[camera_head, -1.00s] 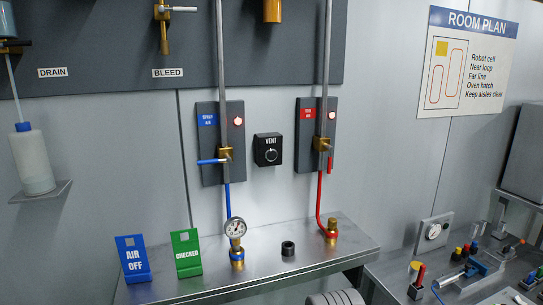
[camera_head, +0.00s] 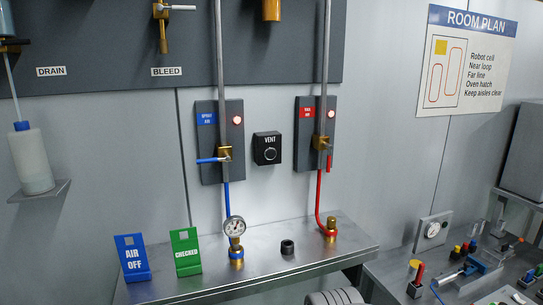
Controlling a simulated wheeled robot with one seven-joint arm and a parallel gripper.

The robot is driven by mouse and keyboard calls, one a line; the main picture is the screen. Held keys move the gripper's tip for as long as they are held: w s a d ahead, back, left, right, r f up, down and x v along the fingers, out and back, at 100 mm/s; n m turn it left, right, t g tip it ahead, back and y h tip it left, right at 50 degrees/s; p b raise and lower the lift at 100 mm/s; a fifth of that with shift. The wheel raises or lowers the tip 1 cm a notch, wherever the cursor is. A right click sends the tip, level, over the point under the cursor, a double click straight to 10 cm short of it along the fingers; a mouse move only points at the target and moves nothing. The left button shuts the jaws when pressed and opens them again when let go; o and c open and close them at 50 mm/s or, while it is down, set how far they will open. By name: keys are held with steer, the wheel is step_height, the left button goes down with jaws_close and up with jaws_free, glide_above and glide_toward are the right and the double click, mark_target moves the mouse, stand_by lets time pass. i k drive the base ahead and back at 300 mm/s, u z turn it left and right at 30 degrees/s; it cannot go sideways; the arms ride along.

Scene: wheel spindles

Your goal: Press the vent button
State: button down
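The vent button is a round black button on a black box (camera_head: 267,149) labelled VENT, fixed to the grey wall between two valve panels. The button face (camera_head: 270,155) shows a light ring around it. Nothing touches or covers it.
A blue-handled valve panel (camera_head: 208,125) is left of the box, a red-handled one (camera_head: 303,120) right, each with a lit red lamp. Below, a steel shelf (camera_head: 300,262) holds a gauge (camera_head: 235,227), a black ring (camera_head: 287,247), AIR OFF (camera_head: 132,258) and CHECKED (camera_head: 186,251) signs.

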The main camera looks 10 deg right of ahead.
mark_target(270, 154)
steer(key=z, duration=0.95)
steer(key=i, duration=0.7)
steer(key=u, duration=3.35)
